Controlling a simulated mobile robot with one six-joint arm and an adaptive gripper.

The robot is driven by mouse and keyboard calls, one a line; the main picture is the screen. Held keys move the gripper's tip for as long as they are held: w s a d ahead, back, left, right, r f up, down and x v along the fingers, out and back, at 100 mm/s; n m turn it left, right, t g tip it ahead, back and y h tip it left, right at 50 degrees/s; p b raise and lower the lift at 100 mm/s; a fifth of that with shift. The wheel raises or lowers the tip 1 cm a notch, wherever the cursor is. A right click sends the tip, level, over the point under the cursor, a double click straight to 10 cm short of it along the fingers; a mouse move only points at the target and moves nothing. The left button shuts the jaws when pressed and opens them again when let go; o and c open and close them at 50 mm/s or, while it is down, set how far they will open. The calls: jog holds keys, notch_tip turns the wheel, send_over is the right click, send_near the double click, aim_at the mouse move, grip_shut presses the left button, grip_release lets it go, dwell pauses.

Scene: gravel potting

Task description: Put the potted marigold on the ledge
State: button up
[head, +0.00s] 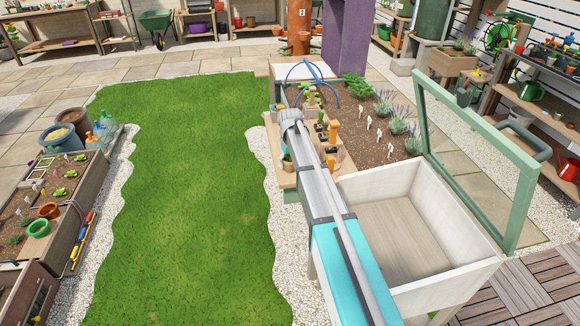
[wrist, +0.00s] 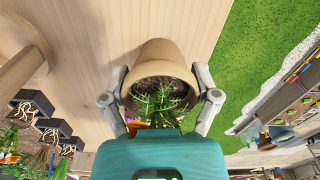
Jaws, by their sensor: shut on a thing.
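The potted marigold is a tan clay pot (wrist: 165,52) with dark soil and feathery green leaves (wrist: 155,103). Some orange shows at the leaves, partly hidden by my wrist. My gripper (wrist: 160,88) is shut on the pot, one finger on each side near the rim. The pale wooden ledge (wrist: 90,55) lies behind the pot in the wrist view; I cannot tell if the pot's base touches it. In the head view the ledge (head: 285,180) runs along the raised bed's left side, and my arm hides much of this area.
Another plant pot and small black pots (wrist: 55,128) stand left of the held pot in the wrist view. The lawn (head: 190,190) lies beyond the ledge's edge. An open white box (head: 365,185) with a raised green lid frame (head: 525,190) stands right of my arm.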

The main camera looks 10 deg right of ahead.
jog(key=shift+f, duration=0.15)
jog(key=o, duration=1)
notch_tip(320, 180, up, 12)
jog(key=p, duration=1.2)
jog(key=shift+s, duration=0.15)
dwell(0.6)
jog(key=s+m, duration=0.1)
jog(key=s, duration=3)
jog(key=shift+d+m, duration=0.3)
jog(key=shift+m, duration=0.1)
